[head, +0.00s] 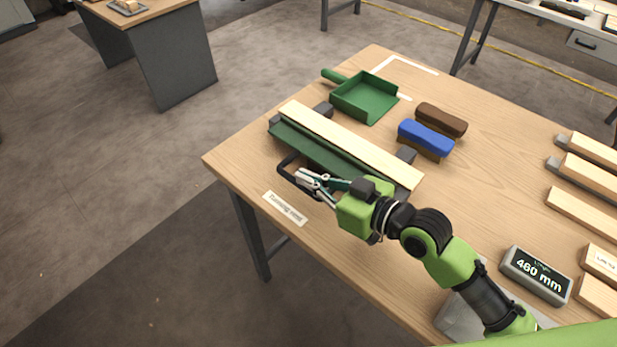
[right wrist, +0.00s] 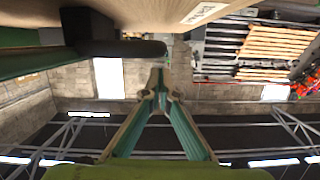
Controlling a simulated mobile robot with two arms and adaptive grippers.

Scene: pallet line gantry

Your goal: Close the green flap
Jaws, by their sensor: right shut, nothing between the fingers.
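The green flap (head: 310,147) is a long dark green strip running along the near side of a pale wooden plank (head: 350,143), with the plank's top uncovered. A black loop handle (head: 287,168) sticks out from the flap's near edge. My right gripper (head: 303,176) is shut and empty, its fingertips close beside the handle; contact cannot be told. In the right wrist view its fingertips (right wrist: 160,78) meet, just below the black handle (right wrist: 130,48), and part of the green flap (right wrist: 30,63) shows at left. My left gripper is not in view.
A green dustpan (head: 365,97), a blue brush (head: 426,138) and a brown brush (head: 441,120) lie behind the plank. A length display (head: 536,274) and several wooden pieces (head: 585,212) are at right. A paper label (head: 285,208) lies near the table's front edge.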

